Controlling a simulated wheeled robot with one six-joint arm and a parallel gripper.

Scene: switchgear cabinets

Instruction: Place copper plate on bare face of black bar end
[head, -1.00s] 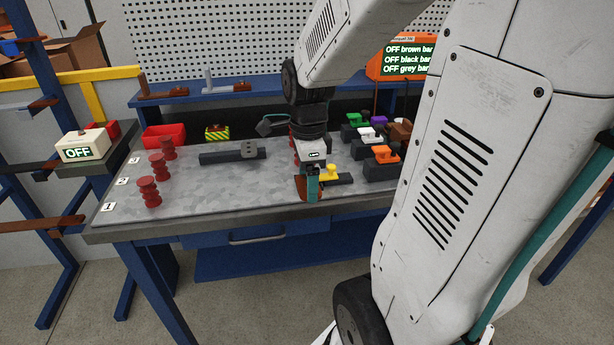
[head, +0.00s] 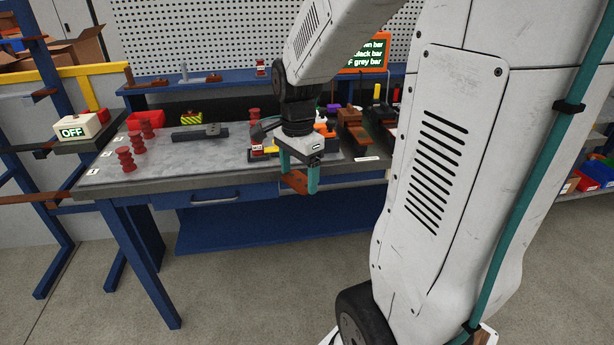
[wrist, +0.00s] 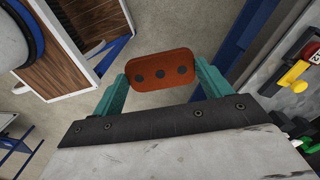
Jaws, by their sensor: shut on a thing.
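My gripper (head: 298,178) is shut on the copper plate (head: 294,182), with its teal fingers at the two ends. In the wrist view, the plate (wrist: 160,70) is a rounded orange-brown piece with three dark round spots, and a finger is at each short end. The plate hangs in the air in front of the bench's front edge. A dark bar (head: 187,136) lies on the bench top, with a grey piece at its right end. Dark and brown bars (head: 382,112) stand at the right end of the bench, partly behind my arm. I cannot tell which bar end is the bare one.
Red ribbed insulators (head: 125,158) stand at the bench's left. A yellow-striped block (head: 190,118) and a red bin (head: 146,114) sit at the back. A screen (head: 365,55) with bar names is behind. Floor in front of the bench (head: 230,285) is clear.

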